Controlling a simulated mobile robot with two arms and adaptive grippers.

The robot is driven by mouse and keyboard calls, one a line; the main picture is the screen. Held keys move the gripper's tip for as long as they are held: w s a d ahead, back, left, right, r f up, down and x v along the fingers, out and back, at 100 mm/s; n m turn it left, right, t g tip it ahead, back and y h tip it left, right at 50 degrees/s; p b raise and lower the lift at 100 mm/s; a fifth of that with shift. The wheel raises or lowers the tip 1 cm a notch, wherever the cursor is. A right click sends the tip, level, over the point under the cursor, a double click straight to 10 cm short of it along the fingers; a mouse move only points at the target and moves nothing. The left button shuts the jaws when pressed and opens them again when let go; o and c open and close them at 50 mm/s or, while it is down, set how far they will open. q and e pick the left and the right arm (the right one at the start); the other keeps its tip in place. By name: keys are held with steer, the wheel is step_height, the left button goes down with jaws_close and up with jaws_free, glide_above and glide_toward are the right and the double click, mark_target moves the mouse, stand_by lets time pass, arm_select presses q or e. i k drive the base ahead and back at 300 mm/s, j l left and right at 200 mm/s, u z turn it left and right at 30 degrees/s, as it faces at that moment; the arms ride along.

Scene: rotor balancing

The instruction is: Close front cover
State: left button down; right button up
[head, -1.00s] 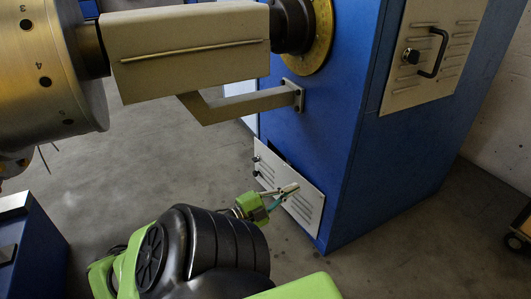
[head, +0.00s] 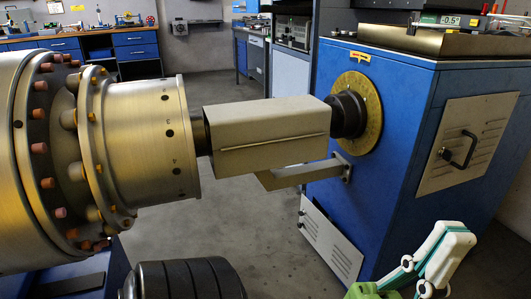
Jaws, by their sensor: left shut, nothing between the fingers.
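A pale louvred panel (head: 331,238) with small dark knobs sits low on the front of the blue cabinet (head: 385,200). It looks close to the cabinet face, but I cannot tell whether it is fully flush. A second pale louvred cover (head: 467,143) with a black handle lies on the cabinet's right side and looks flat against it. My left gripper (head: 449,244), with white fingers and teal pads, is at the lower right, nearer to me than the cabinet. It is shut and empty, apart from both covers in the picture. My right gripper is not in view.
A digital level (head: 450,20) lies on top. Grey floor (head: 235,235) is clear below the guard. Workbenches (head: 100,40) stand behind.

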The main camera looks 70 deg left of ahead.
mark_target(346, 261)
steer(key=i+j+u, duration=0.1)
steer(key=u, duration=0.3)
steer(key=i+u, duration=0.6)
steer(key=u, duration=0.2)
steer(key=i+l, duration=0.15)
steer(key=i, duration=0.15)
